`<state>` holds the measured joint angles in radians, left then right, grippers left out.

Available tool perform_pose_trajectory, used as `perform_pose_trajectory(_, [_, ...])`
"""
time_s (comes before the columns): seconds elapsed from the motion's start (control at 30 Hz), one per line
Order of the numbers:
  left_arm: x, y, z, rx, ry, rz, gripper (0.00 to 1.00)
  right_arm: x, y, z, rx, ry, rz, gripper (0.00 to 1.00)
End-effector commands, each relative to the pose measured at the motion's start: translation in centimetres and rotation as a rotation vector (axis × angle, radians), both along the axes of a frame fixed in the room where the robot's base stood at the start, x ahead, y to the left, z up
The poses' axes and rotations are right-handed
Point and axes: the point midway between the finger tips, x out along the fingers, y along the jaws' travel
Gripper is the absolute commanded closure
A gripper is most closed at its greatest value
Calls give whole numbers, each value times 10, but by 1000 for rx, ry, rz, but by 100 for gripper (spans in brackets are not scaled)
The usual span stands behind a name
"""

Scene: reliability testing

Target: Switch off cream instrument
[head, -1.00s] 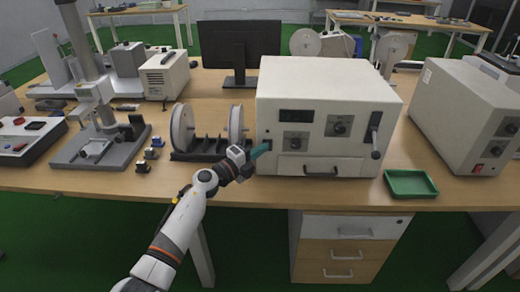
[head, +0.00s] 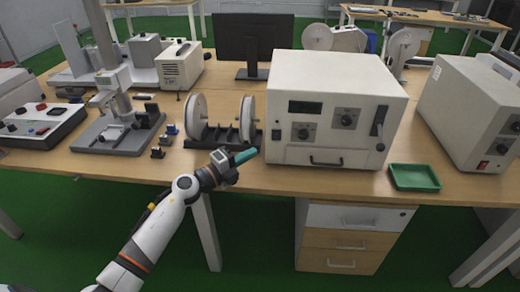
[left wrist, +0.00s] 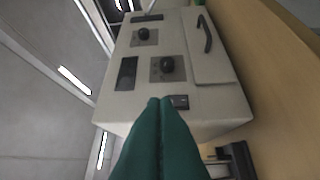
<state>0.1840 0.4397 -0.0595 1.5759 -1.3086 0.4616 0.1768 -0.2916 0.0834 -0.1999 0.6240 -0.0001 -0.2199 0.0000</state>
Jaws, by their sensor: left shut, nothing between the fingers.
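The cream instrument (head: 335,85) is a large box at the centre of the table, with a dark display, two knobs, a lever and a handle on its front. A small dark switch (head: 276,134) sits at the left of its front panel; the switch (left wrist: 180,102) also shows in the left wrist view, just beyond my fingertips. I cannot tell which position the switch is in. My left gripper (head: 254,153) has teal fingers, shut and empty. It is in front of the instrument's lower left corner, below the switch and apart from it. My right gripper is not in view.
A stand with two white reels (head: 246,118) is close left of the instrument. A green tray (head: 414,178) lies to its right. Another cream box (head: 470,110) with a red switch stands further right. The table's front edge runs just below the instrument.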

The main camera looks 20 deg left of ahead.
Motion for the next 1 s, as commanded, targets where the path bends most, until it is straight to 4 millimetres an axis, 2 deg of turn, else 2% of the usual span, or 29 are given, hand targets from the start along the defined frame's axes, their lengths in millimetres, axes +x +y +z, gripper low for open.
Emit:
perform_pose_trajectory(0.1, [-13,8,0,1,2,0,100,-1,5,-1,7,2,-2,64])
perform_pose_trajectory(0.23, [-19,11,2,0,0,0,100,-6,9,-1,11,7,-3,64])
perform_pose_trajectory(0.77, [-20,12,1,-3,1,1,100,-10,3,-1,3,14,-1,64])
perform_pose_trajectory(0.87, [-20,14,-13,-40,35,19,100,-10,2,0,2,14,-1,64])
perform_pose_trajectory(0.97, [-23,22,-55,-148,132,77,100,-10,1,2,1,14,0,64])
perform_pose_trajectory(1.0, [-26,26,-79,-205,185,113,100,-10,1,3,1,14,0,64])
